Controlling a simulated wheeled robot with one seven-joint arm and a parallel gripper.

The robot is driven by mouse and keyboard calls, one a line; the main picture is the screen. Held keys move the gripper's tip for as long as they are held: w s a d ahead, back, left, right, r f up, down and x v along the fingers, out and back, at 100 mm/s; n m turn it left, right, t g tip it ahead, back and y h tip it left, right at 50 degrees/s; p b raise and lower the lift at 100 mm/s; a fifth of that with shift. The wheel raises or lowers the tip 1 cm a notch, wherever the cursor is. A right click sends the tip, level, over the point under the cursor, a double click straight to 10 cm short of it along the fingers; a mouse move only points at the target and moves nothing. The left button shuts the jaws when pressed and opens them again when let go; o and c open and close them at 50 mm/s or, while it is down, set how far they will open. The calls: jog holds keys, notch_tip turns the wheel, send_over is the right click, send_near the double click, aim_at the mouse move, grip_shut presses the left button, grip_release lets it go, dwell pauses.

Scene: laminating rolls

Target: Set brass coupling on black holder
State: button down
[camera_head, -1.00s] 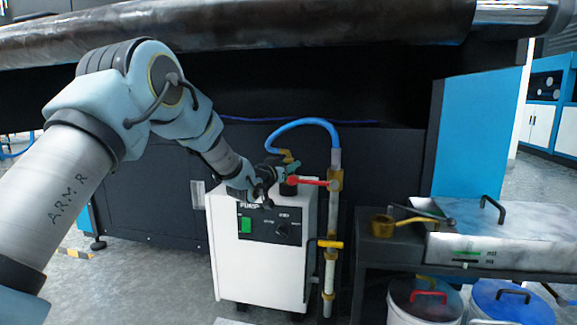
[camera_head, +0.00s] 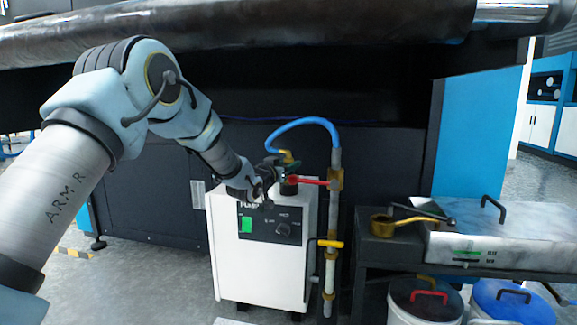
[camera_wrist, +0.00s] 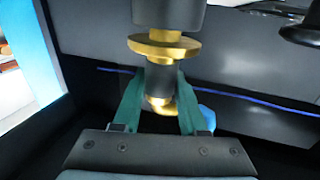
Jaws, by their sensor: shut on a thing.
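The brass coupling (camera_head: 285,156) is at the end of the blue hose (camera_head: 300,124), above the white pump box. My gripper (camera_head: 287,171) is shut on it, just over the black holder (camera_head: 289,188) on the box top. In the wrist view, the green fingers (camera_wrist: 160,100) clasp the coupling's dark middle. Its brass flange (camera_wrist: 160,46) faces a dark cylinder, apparently the holder (camera_wrist: 168,14). The two look in line and very close; I cannot tell whether the coupling is fully seated.
The white pump box (camera_head: 262,250) stands beside an upright pipe (camera_head: 334,215) with a red lever (camera_head: 308,181) and a yellow lever (camera_head: 330,244). A dark bench (camera_head: 372,252) at the right carries a brass ladle (camera_head: 385,223) and a metal case (camera_head: 500,240).

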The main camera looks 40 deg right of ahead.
jog(key=shift+f+b, duration=0.35)
jog(key=shift+f, duration=0.15)
jog(key=c, duration=0.7)
grip_release()
jog(key=shift+c, duration=0.2)
jog(key=shift+f, duration=0.1)
jog(key=b+v, duration=0.1)
jog(key=v, duration=1)
jog(key=shift+b, duration=0.3)
jog(key=shift+w, duration=0.1)
